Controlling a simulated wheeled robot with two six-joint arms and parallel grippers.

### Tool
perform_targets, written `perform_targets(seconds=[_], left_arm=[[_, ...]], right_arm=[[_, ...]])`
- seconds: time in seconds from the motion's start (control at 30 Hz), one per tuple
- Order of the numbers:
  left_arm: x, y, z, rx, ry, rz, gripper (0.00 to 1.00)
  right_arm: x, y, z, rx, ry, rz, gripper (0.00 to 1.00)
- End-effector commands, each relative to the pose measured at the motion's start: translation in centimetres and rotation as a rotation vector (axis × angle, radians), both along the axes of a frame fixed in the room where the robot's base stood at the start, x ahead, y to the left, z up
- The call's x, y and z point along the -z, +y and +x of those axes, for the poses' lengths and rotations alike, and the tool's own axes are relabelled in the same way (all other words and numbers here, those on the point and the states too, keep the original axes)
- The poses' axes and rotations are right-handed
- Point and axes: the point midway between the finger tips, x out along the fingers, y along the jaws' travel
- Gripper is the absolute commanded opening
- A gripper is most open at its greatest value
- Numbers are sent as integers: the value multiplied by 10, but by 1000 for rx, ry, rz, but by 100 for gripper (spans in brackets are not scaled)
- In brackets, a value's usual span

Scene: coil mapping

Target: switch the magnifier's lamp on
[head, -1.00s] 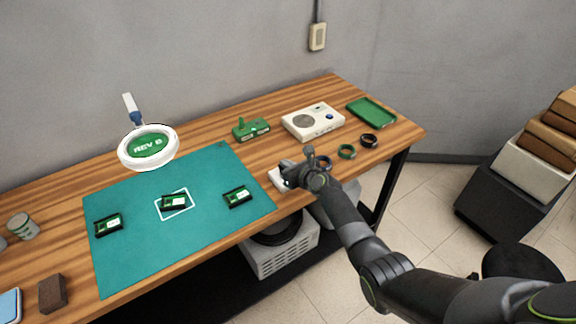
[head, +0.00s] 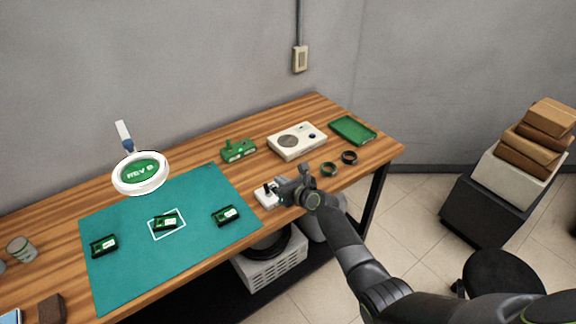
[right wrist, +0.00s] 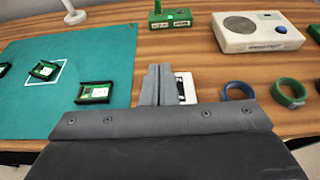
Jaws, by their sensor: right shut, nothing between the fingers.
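The magnifier (head: 140,173) has a white ring and a lens showing green with "REV B", over the mat's back edge at left. The ring also shows at the top left of the right wrist view (right wrist: 75,16). I cannot tell whether its lamp is lit. A small white box with a dark part on top (head: 267,196) sits right of the mat; it is partly hidden behind the fingers in the right wrist view (right wrist: 188,88). My right gripper (head: 271,188) is shut and empty, its tips at or just over this box; contact is unclear. My left gripper is out of view.
A teal mat (head: 120,265) holds several small green boards. Behind the box stand a green device (head: 238,150), a cream unit with a blue button (head: 297,141) and a green tray (head: 352,130).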

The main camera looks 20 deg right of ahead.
Motion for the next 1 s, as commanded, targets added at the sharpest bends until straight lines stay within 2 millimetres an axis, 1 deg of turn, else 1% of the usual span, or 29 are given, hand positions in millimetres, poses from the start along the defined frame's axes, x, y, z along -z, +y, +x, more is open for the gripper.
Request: perform_targets(seconds=[0.03, 0.17, 0.2, 0.3, 0.4, 0.67, 1.0], left_arm=[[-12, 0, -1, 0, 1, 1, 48], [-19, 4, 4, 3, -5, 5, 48], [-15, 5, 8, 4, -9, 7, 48], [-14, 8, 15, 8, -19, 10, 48], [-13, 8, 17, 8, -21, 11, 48], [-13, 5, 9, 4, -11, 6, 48], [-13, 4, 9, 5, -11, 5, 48]], right_arm=[[-17, -1, -4, -1, -3, -1, 0], [-35, -4, -11, 0, -3, -1, 0], [-35, -4, -12, -1, -2, 0, 0], [-42, -5, -15, -1, -2, 0, 0], [-48, -6, -17, -1, -1, 1, 0], [-52, -7, -18, 0, 1, 1, 0], [-52, -7, -18, 0, 0, 0, 0]])
